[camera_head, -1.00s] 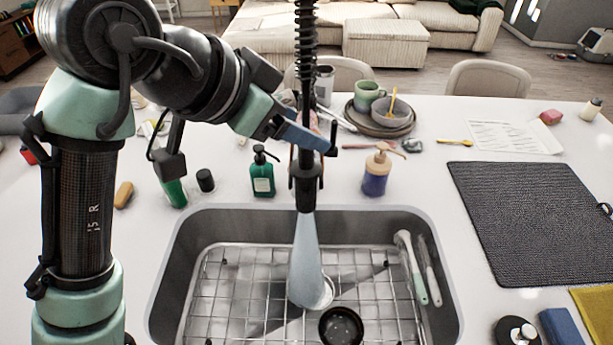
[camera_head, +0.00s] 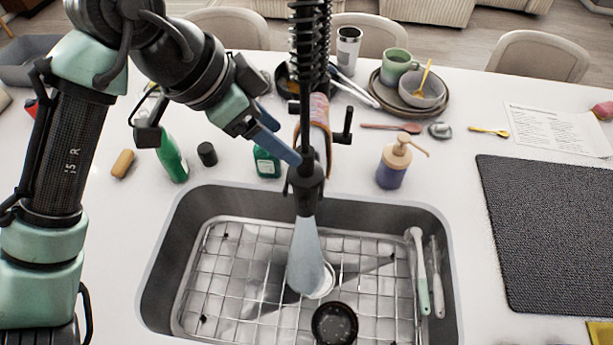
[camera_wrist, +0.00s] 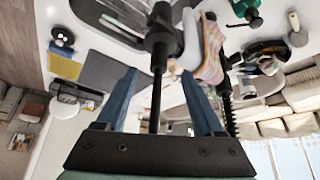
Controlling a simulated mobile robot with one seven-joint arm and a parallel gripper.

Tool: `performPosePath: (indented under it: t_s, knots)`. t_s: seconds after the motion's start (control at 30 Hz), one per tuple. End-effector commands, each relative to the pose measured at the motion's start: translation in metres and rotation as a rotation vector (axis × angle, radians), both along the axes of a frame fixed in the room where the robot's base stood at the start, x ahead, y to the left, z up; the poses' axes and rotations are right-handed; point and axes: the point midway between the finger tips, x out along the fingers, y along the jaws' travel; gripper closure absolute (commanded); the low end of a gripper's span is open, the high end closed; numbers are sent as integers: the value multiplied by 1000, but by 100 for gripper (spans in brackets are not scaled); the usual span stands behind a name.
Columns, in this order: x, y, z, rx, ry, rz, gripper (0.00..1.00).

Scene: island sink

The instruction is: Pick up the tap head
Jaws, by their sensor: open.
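The black tap head (camera_head: 305,188) hangs upright over the sink below its coiled spring hose, with a pale stream running from it. It also shows in the wrist view (camera_wrist: 161,38), just beyond my fingertips. My gripper (camera_head: 292,155) is open beside the tap head, on its left and slightly higher in the head view. In the wrist view my two blue fingers (camera_wrist: 160,74) are spread apart, and a thin black rod of the tap appears between them. I cannot tell contact.
A patterned cloth (camera_head: 319,112) is behind the tap.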

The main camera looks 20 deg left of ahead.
Motion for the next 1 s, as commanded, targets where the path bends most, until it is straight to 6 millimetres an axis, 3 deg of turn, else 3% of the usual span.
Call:
performPosePath:
  t_s: [0.37, 0.63, 0.9, 1.0]
  knots:
    - [14, -14, -24, 0, 1, 0, 30]
    - [28, -27, -53, -1, 1, 2, 30]
    - [30, -28, -57, 0, 0, 1, 30]
    - [30, -28, -57, 0, 0, 1, 48]
